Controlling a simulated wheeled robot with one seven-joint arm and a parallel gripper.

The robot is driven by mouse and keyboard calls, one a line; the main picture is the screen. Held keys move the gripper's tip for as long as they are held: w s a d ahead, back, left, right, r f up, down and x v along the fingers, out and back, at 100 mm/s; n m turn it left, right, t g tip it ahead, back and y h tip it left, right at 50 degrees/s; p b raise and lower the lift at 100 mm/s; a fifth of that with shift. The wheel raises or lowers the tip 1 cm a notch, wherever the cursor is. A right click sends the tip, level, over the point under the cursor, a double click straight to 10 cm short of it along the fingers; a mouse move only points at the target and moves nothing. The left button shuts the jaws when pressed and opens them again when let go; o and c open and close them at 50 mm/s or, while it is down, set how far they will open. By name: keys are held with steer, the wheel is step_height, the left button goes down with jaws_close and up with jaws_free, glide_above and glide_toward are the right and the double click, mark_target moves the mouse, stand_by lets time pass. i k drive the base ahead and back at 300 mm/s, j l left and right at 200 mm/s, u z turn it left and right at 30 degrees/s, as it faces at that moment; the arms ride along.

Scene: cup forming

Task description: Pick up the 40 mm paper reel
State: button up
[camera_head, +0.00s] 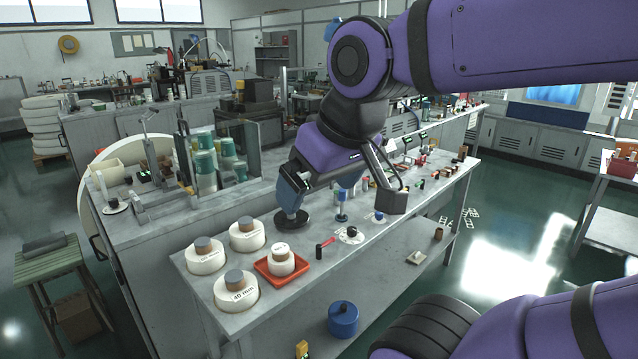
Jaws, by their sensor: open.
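The 40 mm paper reel (237,293) is a white roll with a brown-grey core on top and "40 mm" printed on its side. It stands on the front left corner of the grey worktable (300,318). My gripper (342,200) is at the end of the purple arm, behind and to the right of the reel, over the middle of the table. Its jaws are apart, and it is clear of the reel. The reel is in plain view.
Two similar white reels (205,258) (247,236) stand behind the 40 mm reel. A smaller roll (281,262) sits in a red tray (268,276) beside it. A red-handled tool (325,243) and small blue-topped parts (342,212) lie further right. A blue canister (343,320) is below.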

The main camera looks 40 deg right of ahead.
mark_target(237, 290)
steer(key=i+l+u, duration=0.1)
steer(key=l+u, duration=0.25)
steer(key=l, duration=0.45)
steer(key=l+u, duration=0.3)
steer(key=l, duration=0.5)
